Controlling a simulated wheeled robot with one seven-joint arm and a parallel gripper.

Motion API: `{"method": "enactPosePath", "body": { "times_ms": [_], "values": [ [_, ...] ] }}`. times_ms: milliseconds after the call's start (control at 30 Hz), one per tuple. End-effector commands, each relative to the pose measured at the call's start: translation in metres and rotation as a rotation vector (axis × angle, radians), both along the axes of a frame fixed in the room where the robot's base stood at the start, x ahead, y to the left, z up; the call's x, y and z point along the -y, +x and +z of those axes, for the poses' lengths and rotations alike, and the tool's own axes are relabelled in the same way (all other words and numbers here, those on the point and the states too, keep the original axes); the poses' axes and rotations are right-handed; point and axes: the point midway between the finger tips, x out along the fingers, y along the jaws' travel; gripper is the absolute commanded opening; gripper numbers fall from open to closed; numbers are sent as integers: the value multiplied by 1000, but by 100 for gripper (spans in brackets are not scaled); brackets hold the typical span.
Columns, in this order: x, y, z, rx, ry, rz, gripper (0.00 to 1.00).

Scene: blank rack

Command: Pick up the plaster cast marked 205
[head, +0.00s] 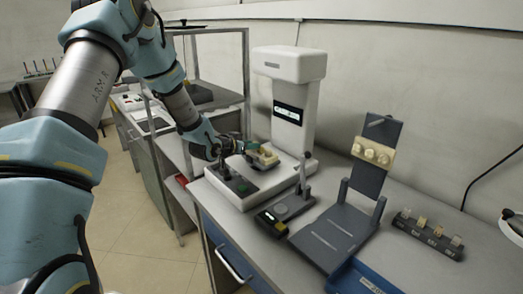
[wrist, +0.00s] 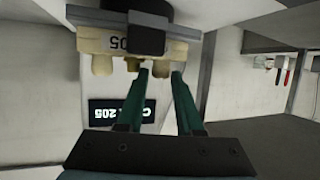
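The plaster cast marked 205 (wrist: 120,43) is a cream block with several stubby teeth, seen upside down in the wrist view against a dark holder (wrist: 148,30). In the head view the cast (head: 265,158) is at the white machine (head: 290,100), above its base. My gripper (wrist: 160,73) points at the toothed side of the cast. Its two green fingers stand apart, with a small yellowish tooth showing between or just beyond the tips. I cannot tell if they touch it. In the head view my gripper (head: 250,148) is right beside the cast.
The machine's label (wrist: 122,110) shows 205. A dark stand (head: 335,235) holds another cream toothed block (head: 373,152). A grey rack (head: 428,236) with several small pieces is at the right. A blue tray (head: 362,279) lies at the front. A shelf frame (head: 205,29) stands left.

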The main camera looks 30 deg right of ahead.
Motion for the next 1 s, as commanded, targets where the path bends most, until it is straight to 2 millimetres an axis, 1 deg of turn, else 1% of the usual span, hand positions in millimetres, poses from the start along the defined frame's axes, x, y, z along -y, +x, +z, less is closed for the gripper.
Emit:
{"method": "enactPosePath", "body": {
  "times_ms": [100,167,433,733,1000],
  "values": [
    [11,6,-4,-1,0,0,35],
    [13,8,-6,-1,0,0,35],
    [15,9,-7,0,0,1,34],
    [14,9,-7,-1,1,1,0],
    [14,9,-7,-1,1,1,0]
  ]
}}
